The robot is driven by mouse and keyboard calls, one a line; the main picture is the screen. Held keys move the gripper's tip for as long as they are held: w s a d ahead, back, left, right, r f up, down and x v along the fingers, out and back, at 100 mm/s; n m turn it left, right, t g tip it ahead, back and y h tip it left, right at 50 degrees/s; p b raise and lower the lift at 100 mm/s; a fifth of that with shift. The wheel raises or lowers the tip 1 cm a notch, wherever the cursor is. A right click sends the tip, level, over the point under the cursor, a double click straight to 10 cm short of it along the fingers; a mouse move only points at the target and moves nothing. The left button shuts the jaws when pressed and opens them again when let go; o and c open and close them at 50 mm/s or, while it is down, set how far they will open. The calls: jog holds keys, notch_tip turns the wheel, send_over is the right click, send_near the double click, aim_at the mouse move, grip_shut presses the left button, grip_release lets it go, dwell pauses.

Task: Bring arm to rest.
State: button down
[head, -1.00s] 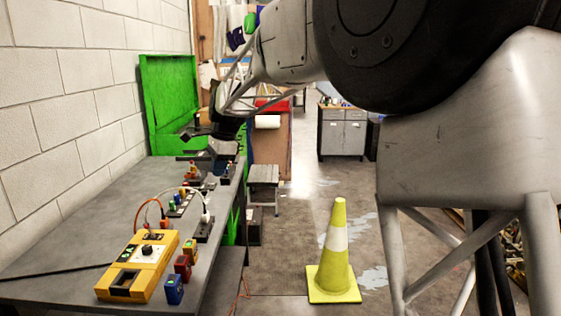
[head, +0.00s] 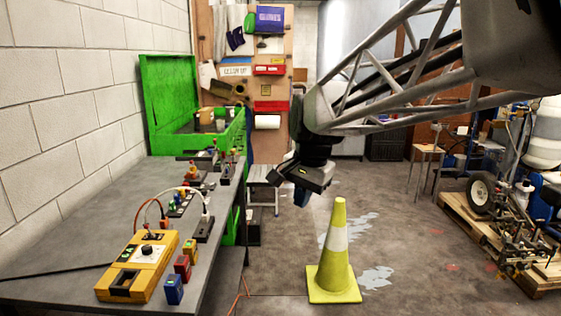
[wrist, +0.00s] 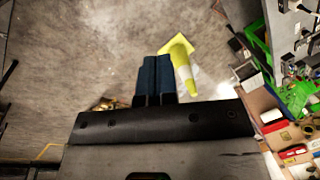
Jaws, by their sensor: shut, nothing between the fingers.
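My arm reaches in from the upper right of the head view. My gripper (head: 301,193) hangs over the floor, right of the grey workbench (head: 95,208) and, in the picture, up and left of the yellow cone. In the wrist view my gripper (wrist: 155,62) shows two dark blue fingers close together, shut with nothing between them. The floor lies below them.
A yellow cone (head: 334,262) with a white band stands on the floor; it also shows in the wrist view (wrist: 181,62). The bench holds a yellow tester (head: 139,266), small coloured blocks and cables. A wheeled line striper (head: 500,205) is at right. Open floor lies between.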

jog(key=s+d+f+n, duration=0.2)
jog(key=s+d+f, duration=0.1)
jog(key=s, duration=0.5)
jog(key=s+d+f+n+h, duration=0.1)
jog(key=s+d+f, duration=0.3)
jog(key=s, duration=0.5)
jog(key=s+d+f+n+t, duration=0.1)
jog(key=s+d+f+n, duration=0.2)
jog(key=s+d, duration=0.3)
jog(key=shift+s+d+f+h, duration=0.25)
jog(key=shift+s+d+h, duration=0.1)
jog(key=shift+s, duration=0.9)
